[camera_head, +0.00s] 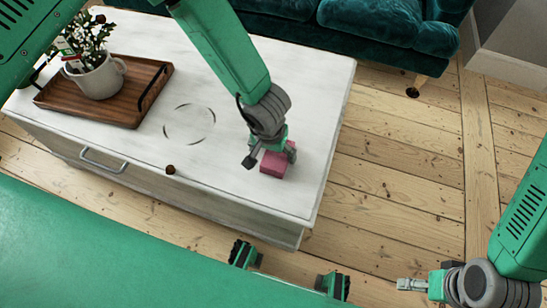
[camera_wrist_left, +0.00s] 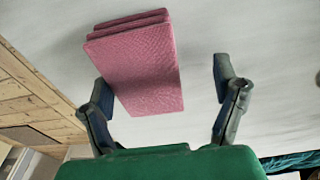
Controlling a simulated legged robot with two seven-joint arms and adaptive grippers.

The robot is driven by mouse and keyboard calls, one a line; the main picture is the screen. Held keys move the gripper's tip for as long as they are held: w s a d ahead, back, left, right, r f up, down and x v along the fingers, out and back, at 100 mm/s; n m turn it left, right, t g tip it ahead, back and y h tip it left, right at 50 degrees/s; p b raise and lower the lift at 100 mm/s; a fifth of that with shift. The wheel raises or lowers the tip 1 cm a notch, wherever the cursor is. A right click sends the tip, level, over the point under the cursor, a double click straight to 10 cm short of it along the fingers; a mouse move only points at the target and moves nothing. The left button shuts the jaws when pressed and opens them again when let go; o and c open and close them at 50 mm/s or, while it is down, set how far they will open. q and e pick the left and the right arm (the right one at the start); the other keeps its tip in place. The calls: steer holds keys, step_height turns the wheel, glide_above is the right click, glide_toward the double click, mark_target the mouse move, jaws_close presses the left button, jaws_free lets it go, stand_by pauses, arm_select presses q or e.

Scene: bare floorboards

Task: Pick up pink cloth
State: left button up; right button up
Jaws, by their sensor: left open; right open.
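The pink cloth (camera_head: 273,165) is a folded, layered block on the white table top near its right end. My left gripper (camera_head: 269,156) is open just above it, partly covering it in the head view. In the left wrist view the cloth (camera_wrist_left: 140,65) lies between the open fingers of the left gripper (camera_wrist_left: 165,100), closer to the left finger, with a gap to the right finger. I cannot tell whether the left finger touches it. My right gripper (camera_head: 415,285) is open and empty, over the floor at the lower right, away from the table.
A teal sofa (camera_head: 365,30) stands behind. Bare floorboards (camera_head: 390,160) lie to the right.

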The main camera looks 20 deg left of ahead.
arm_select(q)
steer(key=shift+d+f, duration=0.15)
steer(key=shift+f, duration=0.25)
steer(key=shift+d+r, duration=0.15)
steer(key=shift+d, duration=0.15)
steer(key=shift+d+r, duration=0.15)
steer(key=shift+d, duration=0.6)
steer(key=c, duration=0.6)
steer(key=shift+d, duration=0.15)
steer(key=c, duration=0.6)
steer(key=shift+a, duration=1)
steer(key=shift+r+p, duration=0.35)
steer(key=shift+r, duration=0.05)
steer(key=r+p, duration=0.1)
steer(key=r, duration=0.1)
steer(key=d+r+p, duration=0.1)
steer(key=r, duration=0.2)
steer(key=r+p, duration=0.2)
steer(key=r, duration=0.1)
steer(key=shift+d+r, duration=0.1)
steer(key=shift+d, duration=0.1)
steer(key=shift+a+r, duration=0.3)
steer(key=shift+r, duration=0.15)
steer(key=shift+a, duration=0.25)
arm_select(e)
steer(key=r, duration=0.4)
steer(key=shift+d+r, duration=0.2)
steer(key=shift+d, duration=0.15)
